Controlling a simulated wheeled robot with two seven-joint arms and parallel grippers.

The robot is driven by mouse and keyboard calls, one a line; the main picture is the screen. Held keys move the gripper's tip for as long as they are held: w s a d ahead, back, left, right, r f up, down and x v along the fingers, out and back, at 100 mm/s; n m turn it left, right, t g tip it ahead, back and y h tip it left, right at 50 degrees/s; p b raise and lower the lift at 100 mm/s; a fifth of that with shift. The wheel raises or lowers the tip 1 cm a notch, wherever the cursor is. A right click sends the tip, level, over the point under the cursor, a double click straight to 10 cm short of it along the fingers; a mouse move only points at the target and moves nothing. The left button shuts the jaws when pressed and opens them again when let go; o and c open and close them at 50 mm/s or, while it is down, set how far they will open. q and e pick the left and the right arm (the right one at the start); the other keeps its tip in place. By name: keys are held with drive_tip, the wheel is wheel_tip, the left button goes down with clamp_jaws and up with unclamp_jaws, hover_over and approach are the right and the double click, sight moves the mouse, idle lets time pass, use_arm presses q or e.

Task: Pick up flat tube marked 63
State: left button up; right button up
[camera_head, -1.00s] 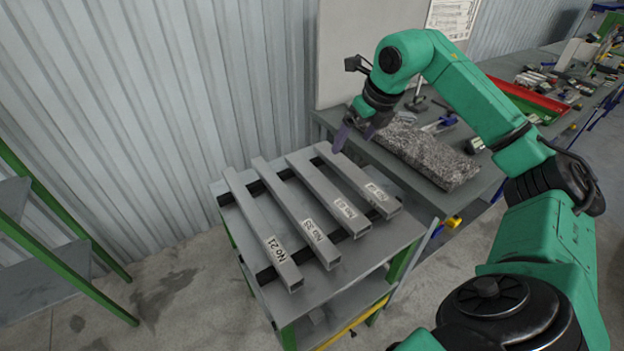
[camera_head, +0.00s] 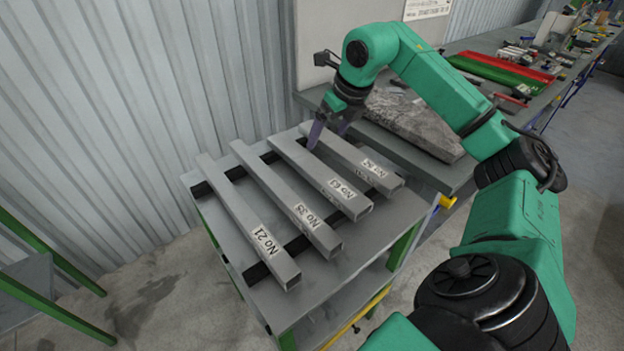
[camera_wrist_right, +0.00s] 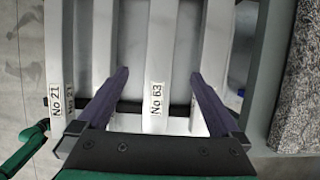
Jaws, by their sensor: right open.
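The flat tube marked No 63 (camera_head: 305,168) is a grey hollow bar, third from the left in a row on black cross strips. In the right wrist view the same tube (camera_wrist_right: 159,50) runs upright in the picture between my two fingers, its label facing me. My right gripper (camera_head: 329,137) is open and empty by the far part of the tubes. In the wrist view my right gripper (camera_wrist_right: 159,74) has one finger on each side of the tube; the right finger overlaps the fourth tube. I cannot tell the fingertips' height. My left gripper is out of view.
Tubes No 21 (camera_head: 240,215) and another labelled tube (camera_head: 278,192) lie left of No 63; a fourth (camera_head: 340,152) lies close on its right. They rest on a grey cart (camera_head: 345,262). A rough stone slab (camera_head: 415,122) lies on the bench behind, to the right.

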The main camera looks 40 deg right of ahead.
sight(314, 166)
drive_tip(key=p+x, duration=0.4)
drive_tip(key=x, duration=0.9)
drive_tip(key=shift+w+f, duration=0.1)
drive_tip(key=shift+f, duration=0.15)
drive_tip(key=shift+d+f, duration=0.1)
drive_tip(key=shift+f, duration=0.1)
drive_tip(key=shift+w+r, duration=0.1)
clamp_jaws()
